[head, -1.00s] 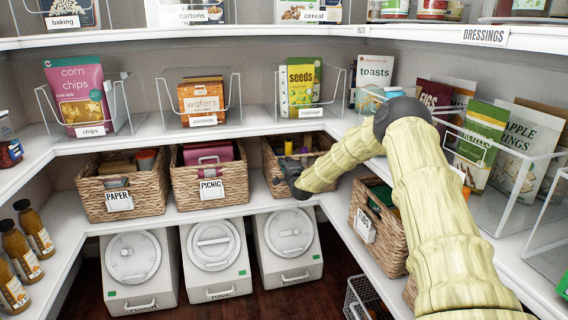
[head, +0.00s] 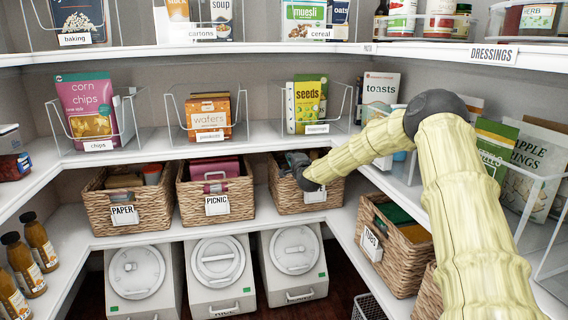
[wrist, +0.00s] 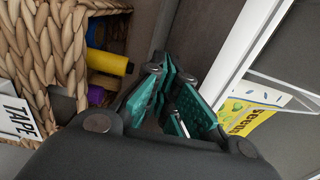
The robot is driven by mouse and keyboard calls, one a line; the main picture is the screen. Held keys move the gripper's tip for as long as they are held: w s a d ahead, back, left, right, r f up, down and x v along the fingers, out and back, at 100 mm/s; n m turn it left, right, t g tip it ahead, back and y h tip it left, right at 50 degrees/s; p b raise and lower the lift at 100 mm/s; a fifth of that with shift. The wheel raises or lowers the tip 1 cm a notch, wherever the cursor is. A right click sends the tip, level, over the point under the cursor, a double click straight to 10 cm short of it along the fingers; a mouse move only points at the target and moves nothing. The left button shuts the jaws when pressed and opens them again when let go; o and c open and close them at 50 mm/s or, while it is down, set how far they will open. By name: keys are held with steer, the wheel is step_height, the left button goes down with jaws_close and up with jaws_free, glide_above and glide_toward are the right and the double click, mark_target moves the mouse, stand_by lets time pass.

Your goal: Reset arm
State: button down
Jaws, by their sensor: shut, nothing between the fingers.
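My gripper (head: 294,160) is at the top of the third wicker basket (head: 322,197) on the middle-lower shelf in the head view. Its fingers are small there and partly hidden by the wrist. In the wrist view the green-padded fingers (wrist: 172,97) are shut with nothing held. The same basket (wrist: 68,45), labelled TAPE, is beside them on the left. A yellow roll-like item (wrist: 109,62) and a purple one (wrist: 97,96) show inside it. My arm reaches in from the right.
The paper basket (head: 126,215) and picnic basket (head: 212,203) stand to the left. A tubs-like labelled basket (head: 400,245) sits on the right shelf below my arm. The seeds pack (head: 308,100) in a clear bin is just above my gripper. The shelf edge (wrist: 232,50) is close to the fingers.

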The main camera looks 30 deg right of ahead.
steer(key=s+a+f+n+g+y, duration=0.2)
steer(key=s+a+f+n, duration=0.15)
steer(key=a+f, duration=0.45)
steer(key=s+a+f+n+g+y, duration=0.1)
steer(key=s+a+f+n, duration=0.1)
steer(key=s+a+f, duration=0.65)
steer(key=s+a+f+n+g+y, duration=0.1)
steer(key=a+f+n+g+y, duration=0.15)
steer(key=a+f, duration=0.65)
steer(key=s+a+f+n+g, duration=0.2)
steer(key=s+a+f, duration=0.1)
steer(key=s+f, duration=0.55)
steer(key=s+a+f+n+g, duration=0.25)
steer(key=s+f, duration=0.35)
steer(key=s, duration=0.5)
steer(key=s+a+f+n+g, duration=0.2)
steer(key=s+a+f+n, duration=0.15)
steer(key=s+f, duration=0.5)
steer(key=s+a+n+g, duration=0.3)
steer(key=s+n+g, duration=0.2)
steer(key=s, duration=2.6)
step_height(320, 180, up, 28)
steer(key=p, duration=2.8)
steer(key=shift+w+d+r+p, duration=0.2)
steer(key=shift+w+d+p, duration=0.05)
steer(key=shift+w+p, duration=0.05)
